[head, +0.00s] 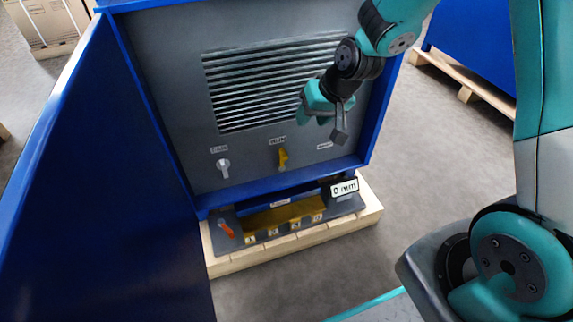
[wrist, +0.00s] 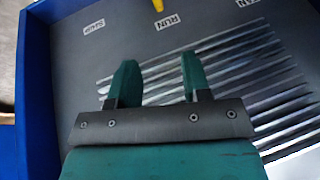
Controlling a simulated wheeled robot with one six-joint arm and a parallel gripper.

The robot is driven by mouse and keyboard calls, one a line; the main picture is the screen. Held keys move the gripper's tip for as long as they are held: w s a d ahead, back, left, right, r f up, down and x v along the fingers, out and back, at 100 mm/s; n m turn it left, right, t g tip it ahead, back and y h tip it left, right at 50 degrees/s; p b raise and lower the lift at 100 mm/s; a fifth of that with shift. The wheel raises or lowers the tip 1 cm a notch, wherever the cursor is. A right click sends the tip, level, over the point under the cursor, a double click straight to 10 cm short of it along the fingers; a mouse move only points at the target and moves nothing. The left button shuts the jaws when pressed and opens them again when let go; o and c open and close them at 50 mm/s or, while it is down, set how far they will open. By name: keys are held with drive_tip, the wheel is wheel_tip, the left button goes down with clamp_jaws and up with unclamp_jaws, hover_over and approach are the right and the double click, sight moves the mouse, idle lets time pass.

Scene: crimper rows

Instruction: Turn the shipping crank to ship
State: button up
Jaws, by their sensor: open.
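The grey machine panel (head: 178,100) carries a small yellow handle (head: 282,158) under its middle label. The handle points roughly down, and part of it shows at the top edge of the wrist view (wrist: 158,5). In the wrist view a label seems to read RUN (wrist: 167,22) and another, to its left, SHIP (wrist: 93,25). I cannot tell for sure which part is the shipping crank. My gripper (head: 312,117) is in front of the panel's right side, above the right label. In the wrist view my gripper (wrist: 160,78) has its two teal fingers apart with nothing between them.
A silver knob (head: 223,167) is at the panel's left. The slatted vent (head: 230,95) lies behind my arm. An open blue door (head: 60,190) stands at left. Below are an orange lever (head: 227,229), a yellow bar (head: 285,216) and a 0 mm sign (head: 344,188).

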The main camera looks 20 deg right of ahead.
sight(285, 153)
drive_tip(key=b+x, duration=0.2)
drive_tip(key=x, duration=0.4)
drive_tip(key=b+x, duration=0.3)
drive_tip(key=x, duration=0.3)
drive_tip(key=b+x, duration=0.2)
drive_tip(key=x, duration=0.4)
drive_tip(key=shift+d+f+b, duration=0.1)
drive_tip(key=shift+d+b, duration=0.2)
drive_tip(key=shift+b, duration=0.05)
drive_tip(key=shift+s, duration=0.1)
drive_tip(key=shift+c, duration=0.4)
clamp_jaws()
